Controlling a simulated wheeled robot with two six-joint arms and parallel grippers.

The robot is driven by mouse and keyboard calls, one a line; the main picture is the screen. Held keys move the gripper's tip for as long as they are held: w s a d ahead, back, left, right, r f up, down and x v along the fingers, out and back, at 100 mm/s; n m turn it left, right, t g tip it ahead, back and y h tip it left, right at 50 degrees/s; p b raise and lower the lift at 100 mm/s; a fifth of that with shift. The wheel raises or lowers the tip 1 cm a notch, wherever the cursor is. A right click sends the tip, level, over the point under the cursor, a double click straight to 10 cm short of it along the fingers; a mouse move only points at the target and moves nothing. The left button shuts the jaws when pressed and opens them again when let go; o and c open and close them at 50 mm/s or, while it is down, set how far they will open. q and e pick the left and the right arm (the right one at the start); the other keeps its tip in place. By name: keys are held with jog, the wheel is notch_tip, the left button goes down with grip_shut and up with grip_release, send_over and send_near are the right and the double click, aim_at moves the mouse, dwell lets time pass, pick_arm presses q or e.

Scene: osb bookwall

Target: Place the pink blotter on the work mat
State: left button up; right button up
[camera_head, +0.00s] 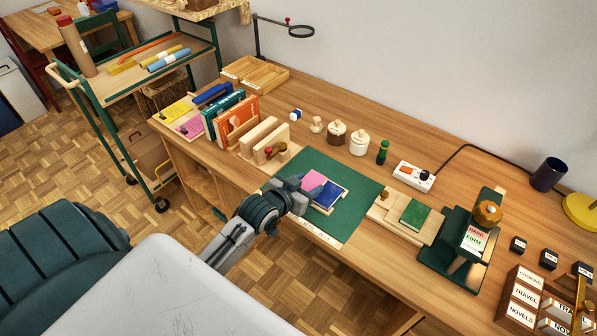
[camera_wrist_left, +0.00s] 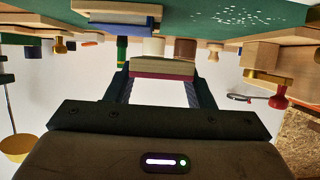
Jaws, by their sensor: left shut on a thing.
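The pink blotter (camera_head: 313,180) is in my left gripper (camera_head: 303,190), over the green work mat (camera_head: 352,215) in the head view. In the left wrist view, which is upside down, the held blotter (camera_wrist_left: 163,68) shows a cream body and a dark pink face between the two fingers (camera_wrist_left: 162,92). It appears to be held a little above the mat (camera_wrist_left: 235,16). My right gripper is not in view.
Upright wooden blocks (camera_head: 265,138) and books (camera_head: 238,120) stand left of the mat. A board with a green book (camera_head: 415,213) lies to the right. The mat's right part is clear.

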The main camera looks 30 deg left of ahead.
aim_at(297, 174)
pick_arm(q)
jog(key=w+a, duration=0.2)
jog(key=a, duration=0.1)
jog(key=w+a, duration=0.1)
jog(key=a, duration=0.1)
jog(key=shift+w+f+p, duration=0.25)
jog(key=shift+w+p, duration=0.1)
jog(key=shift+w, duration=0.05)
jog(key=shift+w+a+f, duration=0.15)
jog(key=shift+w+a, duration=0.55)
jog(key=shift+a, duration=0.1)
notch_tip(297, 174, down, 3)
jog(key=shift+r+p, duration=0.15)
jog(key=shift+p, duration=0.2)
jog(key=shift+f, duration=0.55)
jog(key=o, duration=0.9)
jog(key=shift+o, duration=0.2)
jog(key=shift+d, duration=0.1)
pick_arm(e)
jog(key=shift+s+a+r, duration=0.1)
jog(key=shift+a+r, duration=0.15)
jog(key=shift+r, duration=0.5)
